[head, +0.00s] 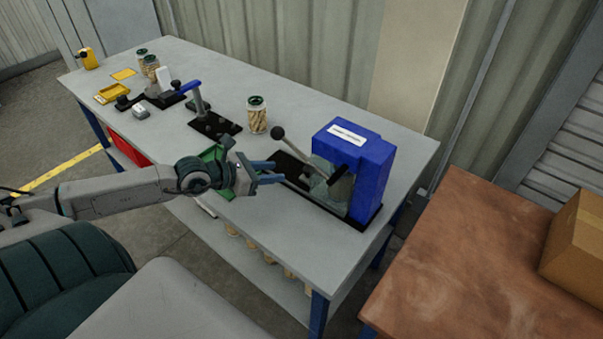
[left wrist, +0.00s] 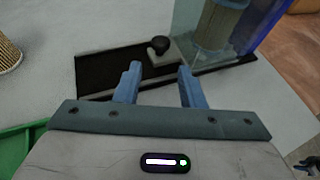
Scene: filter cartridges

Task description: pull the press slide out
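The blue press (head: 372,172) stands near the right end of the grey table, with a clear guard in front and a long lever ending in a dark ball. Its black base (left wrist: 105,70) reaches out towards my left gripper (head: 277,171). In the left wrist view the press slide (left wrist: 163,58) is a grey plate with a black knob (left wrist: 159,44) on it. My left gripper is open and empty. Its two blue fingers (left wrist: 160,70) point at the knob, which shows between and just beyond the tips. I cannot tell any contact. My right gripper is not recognisable in either view.
A jar (head: 257,116) with a green lid stands behind my left gripper. A yellow tray (head: 112,94) is at the far left. A brown table (head: 470,270) with a cardboard box (head: 578,240) is at right.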

